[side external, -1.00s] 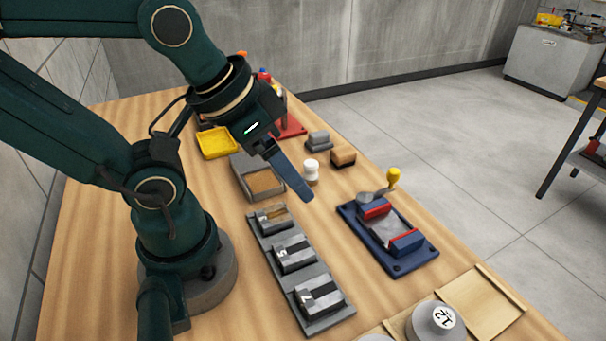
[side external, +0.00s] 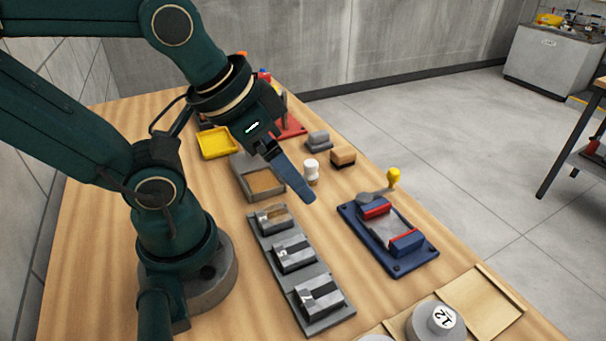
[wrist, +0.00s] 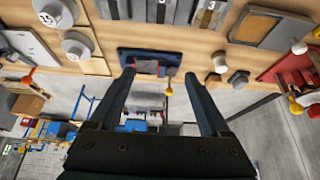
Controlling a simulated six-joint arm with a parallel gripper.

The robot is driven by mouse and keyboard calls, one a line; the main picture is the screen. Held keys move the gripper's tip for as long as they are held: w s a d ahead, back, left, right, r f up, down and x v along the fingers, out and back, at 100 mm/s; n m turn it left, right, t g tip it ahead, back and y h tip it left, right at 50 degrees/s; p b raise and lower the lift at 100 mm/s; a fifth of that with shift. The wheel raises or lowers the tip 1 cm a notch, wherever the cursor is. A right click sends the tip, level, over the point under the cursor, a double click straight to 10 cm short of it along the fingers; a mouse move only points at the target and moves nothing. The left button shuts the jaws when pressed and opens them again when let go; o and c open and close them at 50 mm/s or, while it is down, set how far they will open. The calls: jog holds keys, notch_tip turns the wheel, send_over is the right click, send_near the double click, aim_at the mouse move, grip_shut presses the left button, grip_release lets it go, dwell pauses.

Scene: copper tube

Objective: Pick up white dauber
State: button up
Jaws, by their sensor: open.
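The white dauber (side external: 311,168) stands upright on the table in the side external view, a small white-topped piece on a tan lower part, just right of the shallow brown-filled tray. It also appears to show in the wrist view (wrist: 220,62), to the right of my right finger. My gripper (side external: 307,197) hangs tilted above the table, with its blue finger passing close to the dauber in the picture; the height gap cannot be told. The two fingers are spread wide and empty in the wrist view (wrist: 159,76).
A brown-and-black block (side external: 343,156) and a grey block (side external: 319,140) stand close to the dauber. The tray (side external: 240,173) lies left of it. A blue vise-like fixture (side external: 415,257) and a numbered block rack (side external: 265,244) are nearer. A yellow tray (side external: 217,142) sits behind.

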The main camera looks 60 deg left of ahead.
jog(key=n+g, duration=0.2)
jog(key=g, duration=0.2)
send_near(311, 162)
jog(key=w+d+f, duration=0.1)
jog(key=w+d, duration=0.1)
jog(key=d, duration=0.2)
jog(key=shift+n+g, duration=0.5)
jog(key=shift+g, duration=0.3)
jog(key=a+f, duration=0.1)
jog(key=f, duration=0.1)
jog(key=a+f, duration=0.2)
jog(key=f, duration=0.1)
jog(key=shift+s+a+f, duration=0.3)
jog(key=shift+s+a, duration=0.05)
jog(key=shift+a, duration=0.05)
jog(key=shift+s+f, duration=0.1)
jog(key=shift+f, duration=2.4)
